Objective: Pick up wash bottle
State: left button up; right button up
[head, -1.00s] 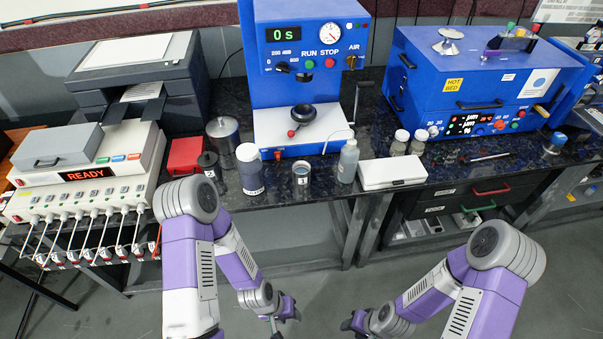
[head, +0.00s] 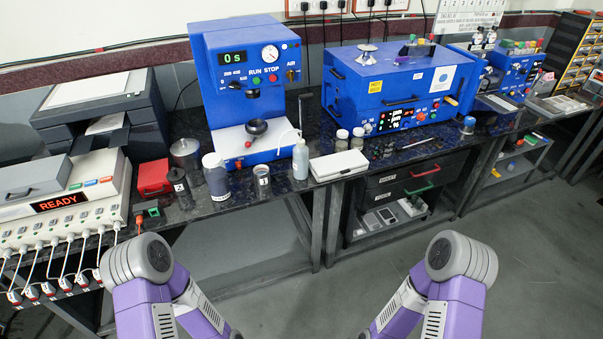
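The wash bottle (head: 300,161) stands upright on the dark bench top, in front of the blue press. It has a pale grey-blue body and a thin bent spout at the top. A small metal cup stands to its left and a white box to its right, both close to it. My two purple and grey arms show at the bottom of the head view, well below and in front of the bench. Both grippers are out of the picture, below its lower edge. Nothing is seen touching the bottle.
The blue press (head: 245,90) rises behind the bottle. The metal cup (head: 262,175), a white-lidded jar (head: 216,177) and the white box (head: 339,165) flank it along the front edge. Two small jars (head: 350,139) stand behind the box. The floor in front is clear.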

aim_at(300, 152)
jog(key=z, duration=0.3)
jog(key=i, duration=0.85)
